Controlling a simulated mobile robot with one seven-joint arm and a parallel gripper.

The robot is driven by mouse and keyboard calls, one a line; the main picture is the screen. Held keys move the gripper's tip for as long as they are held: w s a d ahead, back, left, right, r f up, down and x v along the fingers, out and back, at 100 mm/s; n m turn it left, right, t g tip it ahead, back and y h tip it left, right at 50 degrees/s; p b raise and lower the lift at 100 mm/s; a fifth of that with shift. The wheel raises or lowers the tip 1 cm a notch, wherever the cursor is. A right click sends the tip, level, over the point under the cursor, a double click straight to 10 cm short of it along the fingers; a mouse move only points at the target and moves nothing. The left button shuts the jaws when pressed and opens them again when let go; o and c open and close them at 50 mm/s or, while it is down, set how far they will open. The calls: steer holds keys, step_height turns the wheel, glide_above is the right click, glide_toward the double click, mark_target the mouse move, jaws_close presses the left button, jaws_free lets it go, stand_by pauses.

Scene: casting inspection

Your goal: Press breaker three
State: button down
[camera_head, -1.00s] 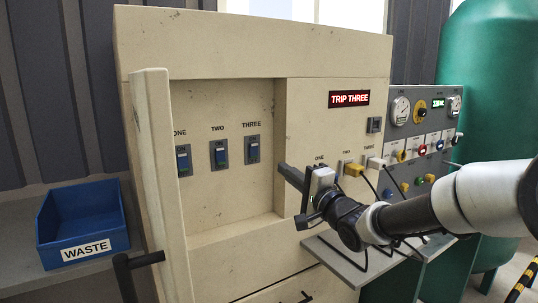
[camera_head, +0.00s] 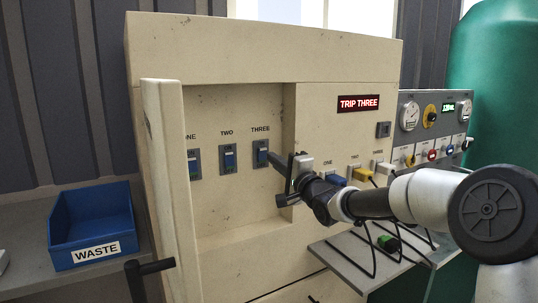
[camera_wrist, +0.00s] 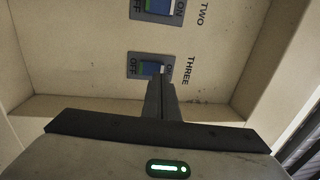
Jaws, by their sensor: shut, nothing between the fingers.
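Breaker three (camera_head: 262,148) is a blue rocker switch on a grey plate, below the label THREE, in the recess of the beige cabinet. In the wrist view, breaker three (camera_wrist: 148,69) lies just beyond my fingertips, and its ON side is partly hidden by them. My gripper (camera_head: 272,160) is shut and empty, its tips at or very near the lower right of the switch; I cannot tell whether they touch. The shut fingers (camera_wrist: 158,82) also show in the wrist view. The red display (camera_head: 358,104) reads TRIP THREE.
Breaker two (camera_head: 228,158) and breaker one (camera_head: 194,164) sit left in the same recess. The open cabinet door (camera_head: 168,190) stands at the left. A blue WASTE bin (camera_head: 92,225) is farther left.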

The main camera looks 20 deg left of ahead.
mark_target(263, 150)
steer(key=shift+x, duration=1.75)
steer(key=shift+w+a+r+h+p, duration=0.1)
steer(key=shift+r+h+p, duration=0.3)
steer(key=shift+p, duration=0.85)
steer(key=shift+f+b, duration=0.35)
